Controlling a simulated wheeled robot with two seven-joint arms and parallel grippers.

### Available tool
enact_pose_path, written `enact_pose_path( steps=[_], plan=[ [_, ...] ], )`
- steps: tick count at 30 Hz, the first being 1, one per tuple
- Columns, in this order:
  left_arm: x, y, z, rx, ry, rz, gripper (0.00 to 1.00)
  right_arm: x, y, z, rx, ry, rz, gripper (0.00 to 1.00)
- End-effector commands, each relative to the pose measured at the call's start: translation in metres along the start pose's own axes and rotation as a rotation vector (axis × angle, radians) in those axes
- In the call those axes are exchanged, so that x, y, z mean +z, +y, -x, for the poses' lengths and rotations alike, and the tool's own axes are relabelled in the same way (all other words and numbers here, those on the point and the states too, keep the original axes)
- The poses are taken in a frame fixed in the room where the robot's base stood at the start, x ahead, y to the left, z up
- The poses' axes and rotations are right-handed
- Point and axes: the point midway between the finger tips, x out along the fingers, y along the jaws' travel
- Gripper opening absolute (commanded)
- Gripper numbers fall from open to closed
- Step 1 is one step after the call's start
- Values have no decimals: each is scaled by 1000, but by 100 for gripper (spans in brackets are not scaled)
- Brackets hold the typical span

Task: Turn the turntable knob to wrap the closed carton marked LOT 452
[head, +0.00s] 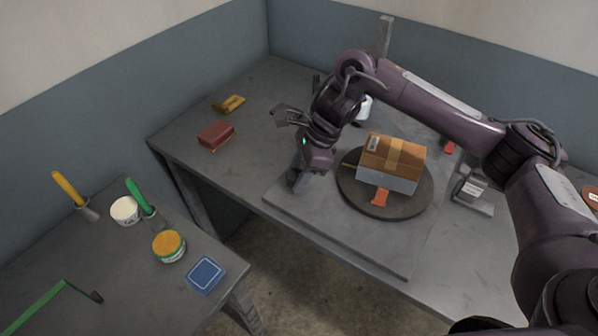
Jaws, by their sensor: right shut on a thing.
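The carton (404,153) sits closed on the round dark turntable (415,205). Its top is brown with a lighter tape strip, and its lower sides look pale grey. A small pale label (373,143) is on it, too small to read. My right gripper (298,178) points down at the left part of the turntable's grey base plate (340,235), left of the disc. It is shut on the turntable knob, which the fingers mostly hide. My left gripper is not in view.
A red block (216,135) and a yellow item (229,104) lie back left. A side table holds jars (168,246).

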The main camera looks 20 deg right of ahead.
Motion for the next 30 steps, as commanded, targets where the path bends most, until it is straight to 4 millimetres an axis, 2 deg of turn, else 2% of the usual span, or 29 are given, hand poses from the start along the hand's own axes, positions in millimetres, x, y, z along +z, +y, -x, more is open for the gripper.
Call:
enact_pose_path(
  steps=[11, 12, 17, 25, 30],
  plan=[
    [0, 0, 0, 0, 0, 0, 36, 1, -1, 1, 0, -3, 5, 20],
    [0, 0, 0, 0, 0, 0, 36, 1, -1, 1, -1, -3, 5, 46],
    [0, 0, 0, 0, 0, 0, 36, 1, 0, 0, 0, -2, 5, 65],
    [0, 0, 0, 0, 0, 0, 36, 0, 0, 1, 0, -1, 4, 65],
    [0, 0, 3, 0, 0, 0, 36, 1, -2, 21, -6, 0, 7, 65]
  ],
)
